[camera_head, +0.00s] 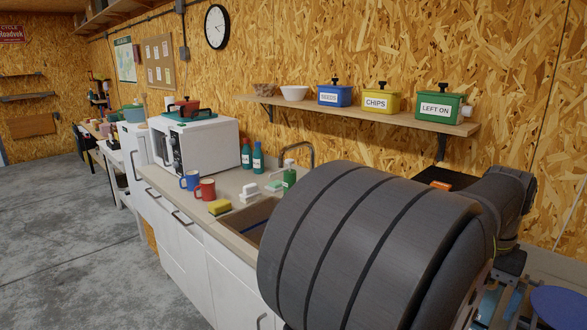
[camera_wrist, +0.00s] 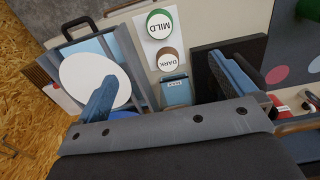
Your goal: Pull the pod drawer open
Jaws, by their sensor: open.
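I cannot pick out the pod drawer for certain in either view. In the wrist view, my gripper (camera_wrist: 165,72) is open, its two blue fingers wide apart with nothing gripped. Beyond the fingers, a pale card holds a green-rimmed round label reading MILD (camera_wrist: 159,24) and a brown-rimmed one reading DARK (camera_wrist: 170,60). A small blue labelled item (camera_wrist: 175,91) is just below them. A grey tray-like piece with a black handle (camera_wrist: 76,25) is on the left, with a white disc (camera_wrist: 88,78) over it. In the head view, my arm hides most of this area.
A dark block (camera_wrist: 238,48) stands behind the right finger. In the head view, the counter holds a sink (camera_head: 250,220), a red mug (camera_head: 205,190), a blue mug (camera_head: 190,180) and a white microwave (camera_head: 205,145). A shelf (camera_head: 350,112) with labelled tubs runs along the wall.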

